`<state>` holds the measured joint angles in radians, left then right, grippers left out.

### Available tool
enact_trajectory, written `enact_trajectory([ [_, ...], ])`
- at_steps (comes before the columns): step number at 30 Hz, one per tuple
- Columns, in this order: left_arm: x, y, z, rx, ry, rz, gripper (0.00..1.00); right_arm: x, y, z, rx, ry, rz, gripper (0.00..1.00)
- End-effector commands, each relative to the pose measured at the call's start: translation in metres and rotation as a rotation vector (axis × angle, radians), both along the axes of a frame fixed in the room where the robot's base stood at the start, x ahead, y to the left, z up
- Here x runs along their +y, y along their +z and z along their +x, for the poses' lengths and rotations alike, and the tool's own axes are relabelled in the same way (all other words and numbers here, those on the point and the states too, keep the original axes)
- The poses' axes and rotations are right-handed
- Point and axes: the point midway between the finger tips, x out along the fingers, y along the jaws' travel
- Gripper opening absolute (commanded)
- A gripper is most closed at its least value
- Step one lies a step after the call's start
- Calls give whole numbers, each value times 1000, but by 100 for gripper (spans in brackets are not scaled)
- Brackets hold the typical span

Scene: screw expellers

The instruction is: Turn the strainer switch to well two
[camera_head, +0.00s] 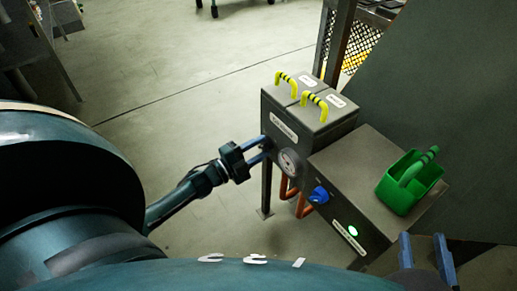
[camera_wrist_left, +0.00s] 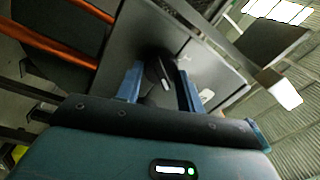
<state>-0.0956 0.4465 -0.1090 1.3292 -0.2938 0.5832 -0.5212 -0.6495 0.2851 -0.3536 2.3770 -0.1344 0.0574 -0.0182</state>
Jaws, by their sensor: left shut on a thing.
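The dark grey strainer box (camera_head: 285,128) has two lids, each with a yellow-and-black handle (camera_head: 285,82) and a small white label. My left gripper (camera_head: 266,149) is at the left part of its front face, fingers pointing at it. In the left wrist view its two blue fingers (camera_wrist_left: 158,85) are around the black strainer switch (camera_wrist_left: 162,70), which has a white mark; the gripper is shut on it. In the head view the switch is hidden at the fingertips, and I cannot read which well it points to. My right gripper (camera_head: 424,255) is at the lower right, fingers apart and empty.
A round gauge (camera_head: 289,163) sits right of my left gripper, above orange pipes (camera_head: 302,207). A lower grey box (camera_head: 345,170) carries a blue knob (camera_head: 319,195), a lit green lamp (camera_head: 352,230) and a green caddy (camera_head: 396,196). The floor at left is open.

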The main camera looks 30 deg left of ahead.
Motion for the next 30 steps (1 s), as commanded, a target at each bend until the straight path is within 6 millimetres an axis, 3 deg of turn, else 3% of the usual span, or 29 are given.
enact_trajectory([
  [10, 0, -1, 0, -54, -1, 132, 15, 1, 3, 0, -7, 4, 13, 36],
  [27, 0, -1, 0, -65, -1, 159, 15, 1, 4, 1, -9, 7, 14, 36],
  [28, 0, -1, 0, -65, -1, 159, 40, 1, 4, 1, -9, 7, 14, 36],
  [30, 0, -1, 0, -64, -1, 158, 46, 1, 4, 0, -9, 7, 14, 36],
])
